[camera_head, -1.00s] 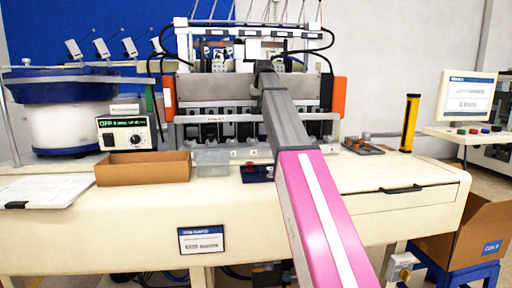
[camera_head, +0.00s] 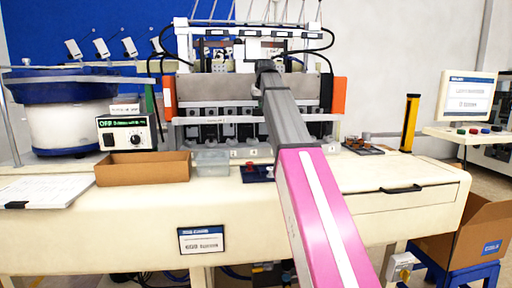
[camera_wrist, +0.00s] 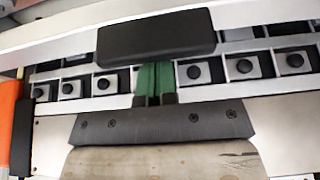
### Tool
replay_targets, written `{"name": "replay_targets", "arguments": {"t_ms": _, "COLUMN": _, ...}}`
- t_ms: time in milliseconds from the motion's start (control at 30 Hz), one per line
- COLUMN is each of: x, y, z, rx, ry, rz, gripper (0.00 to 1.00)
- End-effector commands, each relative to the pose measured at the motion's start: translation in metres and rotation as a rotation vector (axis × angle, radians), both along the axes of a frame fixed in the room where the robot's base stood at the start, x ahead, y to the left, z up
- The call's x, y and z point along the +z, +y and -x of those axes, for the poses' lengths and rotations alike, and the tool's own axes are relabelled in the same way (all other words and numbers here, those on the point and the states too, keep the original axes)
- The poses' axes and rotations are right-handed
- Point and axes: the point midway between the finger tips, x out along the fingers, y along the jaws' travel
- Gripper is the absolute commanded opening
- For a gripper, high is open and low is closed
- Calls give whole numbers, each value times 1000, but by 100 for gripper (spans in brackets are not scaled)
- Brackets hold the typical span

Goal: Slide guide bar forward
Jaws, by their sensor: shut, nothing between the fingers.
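The guide bar looks to be the long pale bar (camera_head: 215,119) across the front of the machine, before a row of dark blocks; I cannot be sure which rail it is. In the wrist view a pale rail (camera_wrist: 60,46) runs across the top, with a black rounded block (camera_wrist: 155,38) in front of it. My gripper (camera_wrist: 156,68) has green fingers, shut together and empty, pointing at the black block. Their tips reach its lower edge; contact is unclear. In the head view my arm hides the gripper and the bar's middle.
Black-buttoned blocks (camera_wrist: 187,74) sit in a row behind the fingers. Orange end plates (camera_head: 339,95) flank the machine. A cardboard tray (camera_head: 143,169), a clear bin (camera_head: 211,163) and a control box (camera_head: 126,133) stand on the left. The right tabletop is mostly clear.

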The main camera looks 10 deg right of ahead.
Motion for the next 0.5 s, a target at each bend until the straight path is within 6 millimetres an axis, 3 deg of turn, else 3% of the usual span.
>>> {"name": "replay_targets", "arguments": {"t_ms": 33, "x": -26, "y": 0, "z": 16, "rx": 0, "ry": 47, "rz": 0, "gripper": 0}}
{"name": "replay_targets", "arguments": {"t_ms": 300, "x": -26, "y": 0, "z": 27, "rx": 0, "ry": 47, "rz": 0, "gripper": 0}}
{"name": "replay_targets", "arguments": {"t_ms": 500, "x": -26, "y": 0, "z": 24, "rx": 0, "ry": 48, "rz": 0, "gripper": 0}}
